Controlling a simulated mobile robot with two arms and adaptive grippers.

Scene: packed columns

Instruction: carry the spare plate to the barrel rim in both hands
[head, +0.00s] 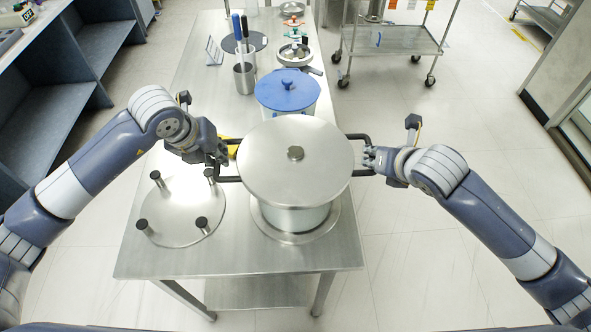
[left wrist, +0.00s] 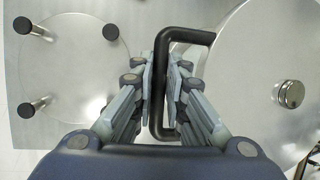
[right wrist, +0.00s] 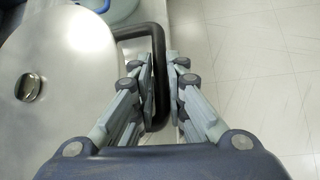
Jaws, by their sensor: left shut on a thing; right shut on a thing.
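The spare plate (head: 265,175) is a round steel disc with a dark centre knob and a black handle at each side. It looks roughly level over the steel barrel (head: 290,219). The plate hides the barrel's rim, so I cannot tell whether they touch. My left gripper (head: 223,160) is shut on the left handle, which shows between its fingers in the left wrist view (left wrist: 190,35). My right gripper (head: 370,160) is shut on the right handle, also seen in the right wrist view (right wrist: 135,32).
A steel disc with several black-capped posts (head: 180,212) lies on the table (head: 150,262) left of the barrel. A blue-lidded pot (head: 287,90) stands close behind the plate. A tool cup (head: 244,78) is farther back. A cart (head: 395,40) stands beyond at right.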

